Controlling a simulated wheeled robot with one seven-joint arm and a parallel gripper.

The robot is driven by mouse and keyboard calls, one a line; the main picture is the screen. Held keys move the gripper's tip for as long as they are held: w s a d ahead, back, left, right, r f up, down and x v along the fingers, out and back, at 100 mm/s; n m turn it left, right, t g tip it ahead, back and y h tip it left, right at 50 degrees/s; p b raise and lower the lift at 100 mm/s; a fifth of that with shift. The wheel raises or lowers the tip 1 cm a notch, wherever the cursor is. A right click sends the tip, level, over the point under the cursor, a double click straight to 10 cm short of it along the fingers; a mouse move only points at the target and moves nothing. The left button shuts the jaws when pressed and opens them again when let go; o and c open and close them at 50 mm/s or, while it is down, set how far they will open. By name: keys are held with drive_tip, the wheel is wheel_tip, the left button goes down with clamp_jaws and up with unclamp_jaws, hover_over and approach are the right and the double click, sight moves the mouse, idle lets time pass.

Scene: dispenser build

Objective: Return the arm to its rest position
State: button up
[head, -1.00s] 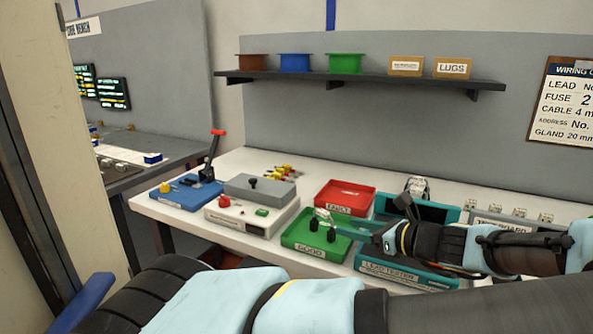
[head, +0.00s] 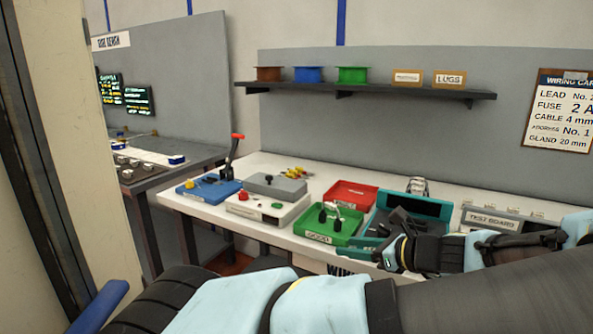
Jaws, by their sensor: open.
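My arm reaches in from the right in the head view, and my gripper (head: 382,243) is at the front of the teal lead tester (head: 436,209). The jaws are open and I see nothing held in them; the wrist hides part of the tester's front. The green GOOD tray (head: 318,237) is just left of the gripper. A lead with black ends and a pale middle (head: 337,210) is in that tray, apart from my gripper.
A red tray (head: 350,194) stands behind the green one. A grey-lidded white box (head: 266,209) and a blue lever tool (head: 209,190) stand to the left. The test board (head: 495,219) is behind my forearm. A shelf (head: 365,88) hangs above; a post (head: 85,130) is near left.

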drive_tip(key=s+a+f+n+g+h, duration=0.1)
drive_tip(key=s+a+f+n+g, duration=0.15)
drive_tip(key=a+n+g, duration=0.3)
drive_tip(key=s+a+f+n+g+h, duration=0.1)
drive_tip(key=a+f+n+g+h, duration=0.1)
drive_tip(key=a+f+n+g, duration=0.35)
drive_tip(key=s+a+r+n+t+h, duration=0.1)
drive_tip(key=a+r+n+h, duration=0.5)
drive_tip(key=r+n, duration=0.6)
drive_tip(key=a+n+t, duration=0.1)
drive_tip(key=a+n, duration=0.1)
drive_tip(key=shift+s+a+r+n+t+h, duration=0.2)
drive_tip(key=shift+s+r+n+t+h, duration=0.1)
drive_tip(key=shift+s+t, duration=0.1)
